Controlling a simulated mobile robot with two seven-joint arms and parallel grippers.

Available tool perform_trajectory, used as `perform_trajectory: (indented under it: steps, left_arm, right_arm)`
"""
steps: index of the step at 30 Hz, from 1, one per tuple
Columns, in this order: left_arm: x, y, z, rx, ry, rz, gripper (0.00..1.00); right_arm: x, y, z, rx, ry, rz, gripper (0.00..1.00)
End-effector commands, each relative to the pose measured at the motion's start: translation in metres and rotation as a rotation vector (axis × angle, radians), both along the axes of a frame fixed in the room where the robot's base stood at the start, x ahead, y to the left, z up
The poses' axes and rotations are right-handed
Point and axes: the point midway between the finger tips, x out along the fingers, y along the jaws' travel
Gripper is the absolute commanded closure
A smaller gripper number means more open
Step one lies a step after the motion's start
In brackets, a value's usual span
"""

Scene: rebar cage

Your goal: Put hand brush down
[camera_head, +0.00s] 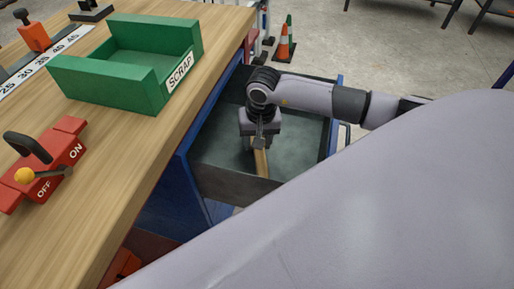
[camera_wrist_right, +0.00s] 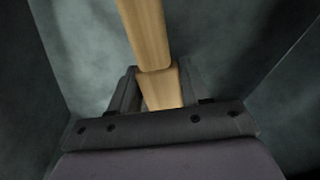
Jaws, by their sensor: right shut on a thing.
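The hand brush shows only as a pale wooden handle (camera_head: 261,163) inside the open drawer. In the right wrist view the handle (camera_wrist_right: 145,32) runs up and out of the frame from between the fingers; no bristles are visible. My right gripper (camera_head: 260,144) reaches down into the drawer and is shut on the handle; its fingers also show in the right wrist view (camera_wrist_right: 158,84). The drawer (camera_head: 232,186) has a dark grey inside and blue outer panels. Whether the brush touches the drawer floor cannot be told. My left gripper is not in view.
The wooden workbench (camera_head: 110,165) lies left of the drawer. On it are a green SCRAP tray (camera_head: 108,85) and a red ON/OFF switch box (camera_head: 45,165). Orange and green cones (camera_head: 284,45) stand on the floor beyond. The drawer's visible floor is otherwise clear.

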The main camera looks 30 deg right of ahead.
Motion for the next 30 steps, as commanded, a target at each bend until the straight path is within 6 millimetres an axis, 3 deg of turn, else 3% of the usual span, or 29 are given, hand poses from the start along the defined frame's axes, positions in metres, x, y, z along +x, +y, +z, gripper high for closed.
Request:
perform_trajectory:
  steps: [7,14,25,26,28,30]
  left_arm:
    - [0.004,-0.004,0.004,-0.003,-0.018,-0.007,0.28]
    - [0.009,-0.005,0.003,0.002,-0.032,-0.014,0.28]
    - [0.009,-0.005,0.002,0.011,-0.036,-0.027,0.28]
    - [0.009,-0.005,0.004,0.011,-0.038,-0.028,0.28]
    - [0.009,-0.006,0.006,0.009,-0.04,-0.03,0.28]
    - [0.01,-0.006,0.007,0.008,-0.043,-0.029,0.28]
  right_arm:
    - [0.001,0.0,-0.02,0.001,-0.001,-0.001,1.0]
    - [0.0,0.001,-0.053,0.002,-0.001,-0.001,1.0]
    - [0.001,0.0,-0.058,0.0,-0.003,0.0,1.0]
    - [0.0,0.0,-0.059,0.0,-0.001,0.0,0.5]
    - [0.0,0.0,-0.057,0.0,-0.001,-0.001,0.27]
    - [0.0,0.0,-0.057,0.0,-0.001,0.0,0.27]
